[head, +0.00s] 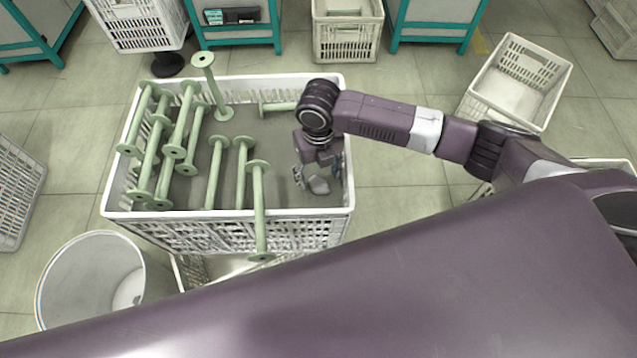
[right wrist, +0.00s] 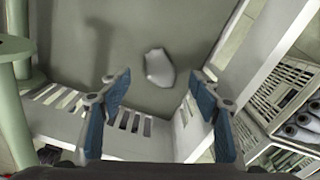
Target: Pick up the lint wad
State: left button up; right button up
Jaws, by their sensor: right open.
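The lint wad (right wrist: 159,67) is a small pale grey lump on the grey floor of a white crate, near a corner. In the head view a pale lump (head: 319,186), which looks like the same wad, lies in the right part of the crate (head: 228,216). My right gripper (head: 316,172) points down into the crate above it. In the right wrist view the blue-padded fingers of the right gripper (right wrist: 161,86) are apart, with nothing between them. The wad shows just beyond the fingertips, clear of both. My left gripper is not in view.
Several pale green bobbins (head: 214,170) lie or lean in the crate's left and middle; one (head: 259,205) rests over the front rim. The crate's walls stand close to the right gripper. A white bin (head: 90,285) stands at front left, an empty crate (head: 517,85) at right.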

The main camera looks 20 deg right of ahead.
aim_at(319, 184)
notch_tip(319, 184, down, 3)
jog(key=shift+s+r, duration=0.1)
jog(key=shift+r, duration=0.05)
jog(key=shift+f, duration=0.45)
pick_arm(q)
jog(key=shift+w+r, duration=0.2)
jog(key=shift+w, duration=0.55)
pick_arm(e)
jog(key=c, duration=0.9)
jog(key=shift+o, duration=0.2)
jog(key=shift+r, duration=0.1)
